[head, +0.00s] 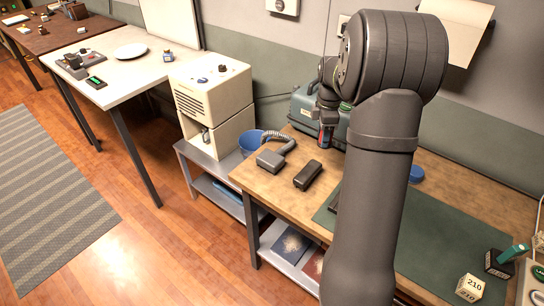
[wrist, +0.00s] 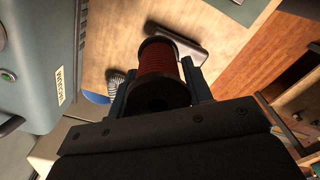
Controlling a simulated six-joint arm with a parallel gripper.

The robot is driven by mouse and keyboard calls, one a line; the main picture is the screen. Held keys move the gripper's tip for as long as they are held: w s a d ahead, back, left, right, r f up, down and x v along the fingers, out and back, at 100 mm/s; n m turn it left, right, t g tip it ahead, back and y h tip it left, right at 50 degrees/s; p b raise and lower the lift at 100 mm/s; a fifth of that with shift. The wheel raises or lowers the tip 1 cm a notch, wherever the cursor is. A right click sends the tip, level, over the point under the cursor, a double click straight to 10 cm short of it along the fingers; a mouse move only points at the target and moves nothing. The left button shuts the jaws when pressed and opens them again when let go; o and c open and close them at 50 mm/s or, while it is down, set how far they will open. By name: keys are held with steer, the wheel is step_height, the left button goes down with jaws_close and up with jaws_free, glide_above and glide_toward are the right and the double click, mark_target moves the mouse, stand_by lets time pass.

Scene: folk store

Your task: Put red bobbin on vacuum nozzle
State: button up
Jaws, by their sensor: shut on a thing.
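My gripper (head: 327,117) is shut on the red bobbin (head: 325,135) and holds it above the back of the wooden workbench. In the wrist view the bobbin (wrist: 158,72), dark red with black end flanges, sits between the two fingers of my gripper (wrist: 158,88). The grey vacuum nozzle (head: 270,159) lies on the bench to the left of the bobbin, apart from it, with its ribbed hose (head: 283,140) running back. In the wrist view part of the hose (wrist: 117,80) shows; the nozzle seems hidden behind the bobbin.
A dark oblong block (head: 307,175) lies right of the nozzle. The teal machine (head: 303,108) stands behind my gripper. A green mat (head: 434,240) covers the bench's right part. My arm hides some bench.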

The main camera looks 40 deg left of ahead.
steer(key=s+a+r+n, duration=0.1)
steer(key=s+r+n, duration=0.1)
steer(key=s+n, duration=0.4)
steer(key=n, duration=0.2)
glide_above(275, 162)
step_height(275, 162, down, 7)
steer(key=shift+r, duration=0.1)
steer(key=shift+f, duration=2.05)
steer(key=shift+f, duration=0.1)
steer(key=o, duration=0.5)
steer(key=shift+f, duration=0.1)
steer(key=o, duration=0.5)
